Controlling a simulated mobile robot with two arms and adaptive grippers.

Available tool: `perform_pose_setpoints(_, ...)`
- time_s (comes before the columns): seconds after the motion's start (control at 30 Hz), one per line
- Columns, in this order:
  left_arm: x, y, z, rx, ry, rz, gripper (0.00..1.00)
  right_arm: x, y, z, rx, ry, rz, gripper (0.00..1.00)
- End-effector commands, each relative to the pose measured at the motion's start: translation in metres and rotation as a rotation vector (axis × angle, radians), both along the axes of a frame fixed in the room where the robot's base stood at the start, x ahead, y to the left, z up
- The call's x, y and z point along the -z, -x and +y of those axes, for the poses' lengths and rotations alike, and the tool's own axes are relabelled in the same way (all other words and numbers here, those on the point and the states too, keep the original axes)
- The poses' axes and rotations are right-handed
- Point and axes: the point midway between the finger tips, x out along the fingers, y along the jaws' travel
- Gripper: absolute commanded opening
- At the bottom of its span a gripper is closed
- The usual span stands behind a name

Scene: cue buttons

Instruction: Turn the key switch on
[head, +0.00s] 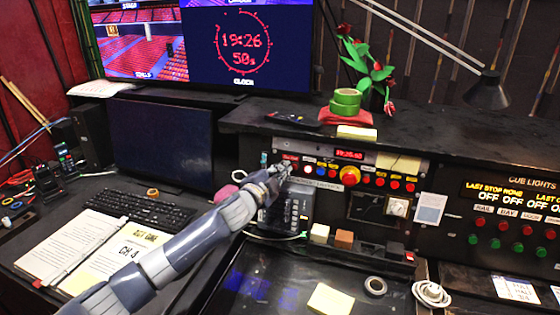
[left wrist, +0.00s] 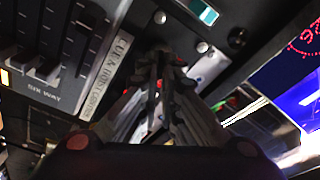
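My left gripper (head: 280,172) reaches from the left to the left end of the red-lit control panel (head: 330,170) in the head view. In the left wrist view the fingers of my left gripper (left wrist: 160,68) converge, with their tips close together at the panel face. The key switch cannot be made out in either view; the fingers cover the panel at their tips. Whether anything is between the tips cannot be told. My right gripper is not in view.
Sliders (left wrist: 85,20) show beside the fingers in the wrist view. A dark monitor (head: 162,145) and keyboard (head: 130,208) stand left. A desk lamp (head: 487,92) overhangs at right.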

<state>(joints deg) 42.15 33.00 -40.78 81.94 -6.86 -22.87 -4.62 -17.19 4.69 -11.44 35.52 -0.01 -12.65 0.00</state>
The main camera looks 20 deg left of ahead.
Motion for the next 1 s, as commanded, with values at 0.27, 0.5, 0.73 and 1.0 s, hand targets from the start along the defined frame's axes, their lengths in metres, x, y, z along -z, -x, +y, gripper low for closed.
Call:
perform_pose_setpoints(0.27, -0.002, 0.0, 0.0, 0.037, -0.246, -0.005, 0.0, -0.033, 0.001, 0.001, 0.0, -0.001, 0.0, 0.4)
perform_pose_setpoints(0.5, 0.001, 0.0, 0.0, 0.059, -0.404, -0.01, 0.0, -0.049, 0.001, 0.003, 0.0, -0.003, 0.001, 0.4)
perform_pose_setpoints(0.73, 0.003, 0.001, -0.001, 0.073, -0.493, -0.014, 0.0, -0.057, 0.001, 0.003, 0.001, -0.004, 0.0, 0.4)
perform_pose_setpoints(1.0, 0.005, 0.001, 0.0, 0.079, -0.527, -0.016, 0.0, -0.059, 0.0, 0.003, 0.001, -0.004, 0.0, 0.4)
